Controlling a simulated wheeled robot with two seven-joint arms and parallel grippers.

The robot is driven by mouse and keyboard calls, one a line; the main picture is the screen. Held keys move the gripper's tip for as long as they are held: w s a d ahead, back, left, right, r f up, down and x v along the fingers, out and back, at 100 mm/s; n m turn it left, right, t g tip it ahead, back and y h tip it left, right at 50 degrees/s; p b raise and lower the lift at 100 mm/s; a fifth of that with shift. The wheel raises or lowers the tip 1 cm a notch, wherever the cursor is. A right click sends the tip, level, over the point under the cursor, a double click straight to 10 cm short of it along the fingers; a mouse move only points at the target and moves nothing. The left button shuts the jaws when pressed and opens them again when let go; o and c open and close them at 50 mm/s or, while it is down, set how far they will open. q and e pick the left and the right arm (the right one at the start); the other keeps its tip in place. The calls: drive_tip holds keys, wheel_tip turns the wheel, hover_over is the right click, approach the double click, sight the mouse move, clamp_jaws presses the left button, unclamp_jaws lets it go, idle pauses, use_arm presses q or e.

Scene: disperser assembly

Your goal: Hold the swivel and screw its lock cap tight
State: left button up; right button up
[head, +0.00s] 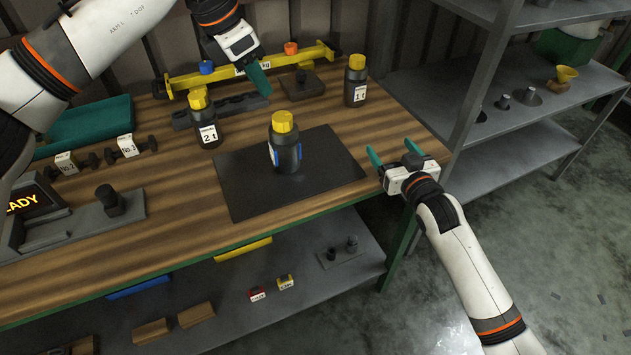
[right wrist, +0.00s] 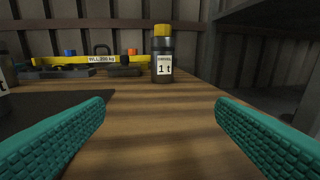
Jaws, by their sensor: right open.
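A black swivel (head: 285,152) with a yellow lock cap (head: 282,121) stands upright on the dark mat (head: 240,200) in the head view. White and blue marks show on its side. My left gripper (head: 263,82) hangs behind and left of it, above the back of the bench, apart from it; its teal fingers overlap, so its opening is unclear. My right gripper (head: 393,150) is open and empty at the bench's right edge, right of the mat. Its two teal fingers spread wide in the right wrist view (right wrist: 160,110).
Similar yellow-capped bodies marked 2 t (head: 208,134) and 1 t (head: 355,85) stand behind the mat. The 1 t one also shows ahead in the right wrist view (right wrist: 163,55). A yellow beam (head: 215,76) lies at the back. A grey shelf (head: 440,80) stands right.

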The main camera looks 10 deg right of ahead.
drive_tip(key=s+a+n+y, duration=0.1)
drive_tip(key=a, duration=0.3)
drive_tip(key=s+a+r+y, duration=0.1)
drive_tip(key=s+a, duration=0.1)
drive_tip(key=a, duration=0.2)
drive_tip(key=s+a+r+n+y, duration=0.1)
drive_tip(key=s+a+y, duration=0.1)
drive_tip(key=a, duration=0.3)
drive_tip(key=shift+s+n, duration=0.1)
drive_tip(key=shift+n, duration=0.2)
drive_tip(key=y, duration=0.2)
approach(285, 148)
drive_tip(key=shift+w+d+f+n+g, duration=0.2)
drive_tip(key=shift+w+d+f, duration=0.05)
drive_tip(key=shift+w+f, duration=0.25)
drive_tip(key=shift+w+d+f+n+g, duration=0.2)
drive_tip(key=shift+w+d+f, duration=0.05)
drive_tip(key=shift+w+f, duration=0.2)
drive_tip(key=shift+s+a, duration=0.1)
drive_tip(key=shift+a, duration=0.1)
drive_tip(key=x, duration=1.1)
drive_tip(key=shift+w+f, duration=0.25)
drive_tip(key=shift+w, duration=0.15)
drive_tip(key=c, duration=1.4)
